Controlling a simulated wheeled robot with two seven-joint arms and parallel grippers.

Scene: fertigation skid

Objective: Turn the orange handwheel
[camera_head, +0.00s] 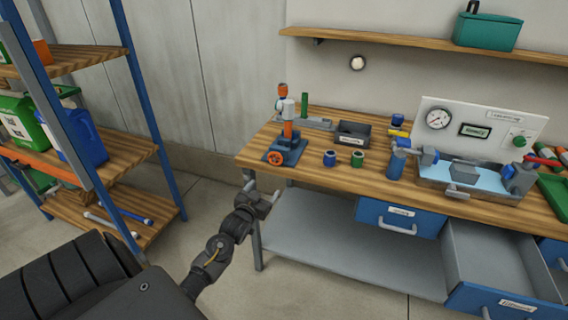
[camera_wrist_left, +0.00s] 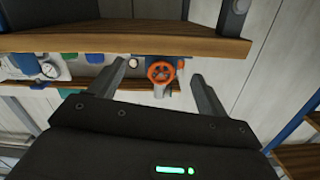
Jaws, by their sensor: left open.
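The orange handwheel (camera_head: 275,158) is a small spoked wheel on the front of a blue-based device (camera_head: 289,148) at the bench's left end. In the left wrist view the handwheel (camera_wrist_left: 160,72) shows face-on, between the two fingers and beyond their tips. My left gripper (camera_head: 262,190) is open and empty, in front of and below the handwheel at the bench's front left corner, apart from it. My right gripper is in neither view.
The wooden bench (camera_head: 318,178) carries two small cups, a dark bin (camera_head: 352,134) and a sink with a gauge panel (camera_head: 480,125). An open drawer (camera_head: 500,262) juts out at lower right. A blue-framed shelf rack (camera_head: 145,100) stands left, with open floor between.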

